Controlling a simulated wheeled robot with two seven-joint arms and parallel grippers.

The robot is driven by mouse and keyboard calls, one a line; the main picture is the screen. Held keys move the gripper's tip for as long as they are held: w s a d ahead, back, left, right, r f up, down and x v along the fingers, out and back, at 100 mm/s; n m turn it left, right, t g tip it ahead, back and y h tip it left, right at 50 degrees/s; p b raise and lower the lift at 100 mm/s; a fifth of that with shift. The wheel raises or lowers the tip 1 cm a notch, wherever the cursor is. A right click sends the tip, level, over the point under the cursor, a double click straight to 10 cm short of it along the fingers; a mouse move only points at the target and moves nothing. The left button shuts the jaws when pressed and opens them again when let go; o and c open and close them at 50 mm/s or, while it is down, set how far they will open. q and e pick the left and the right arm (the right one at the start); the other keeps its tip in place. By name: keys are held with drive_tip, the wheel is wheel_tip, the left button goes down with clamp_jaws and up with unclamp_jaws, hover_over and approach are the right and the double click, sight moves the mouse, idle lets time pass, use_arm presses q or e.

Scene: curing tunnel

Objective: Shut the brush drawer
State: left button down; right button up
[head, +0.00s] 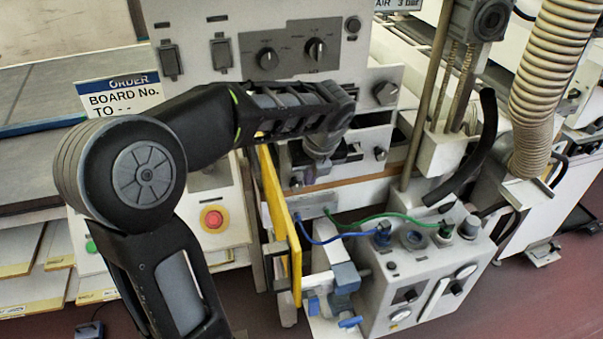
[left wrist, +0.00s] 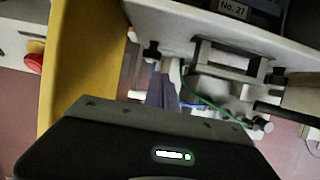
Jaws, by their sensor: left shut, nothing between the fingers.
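A pale drawer-like unit (head: 345,196) with a brown strip along its top edge sits under the control panel, right of the yellow panel. I take it for the brush drawer. Dark recesses show above and behind it, but how far it stands out is unclear. In the left wrist view a pale front (left wrist: 170,18) carries a bar handle (left wrist: 238,58) and a "No. 27" label (left wrist: 232,8). My left gripper (left wrist: 163,92) is shut and empty, in front of that front and left of the handle. I cannot tell if it touches. In the head view my wrist hides part of the unit. My right gripper is not in view.
A yellow panel (head: 281,215) stands upright close to my left gripper. A red stop button (head: 213,219) is left of it. A grey box (head: 425,270) with blue and green hoses stands below right. A ribbed duct (head: 548,75) hangs at the right.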

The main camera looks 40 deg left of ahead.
use_arm(q)
drive_tip(key=v, duration=0.8)
drive_tip(key=shift+w+r+b, duration=0.25)
drive_tip(key=shift+r+b, duration=0.15)
drive_tip(key=shift+r, duration=0.05)
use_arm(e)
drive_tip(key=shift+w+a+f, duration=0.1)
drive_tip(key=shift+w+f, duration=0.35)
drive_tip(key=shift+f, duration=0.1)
use_arm(q)
drive_tip(key=shift+s, duration=0.1)
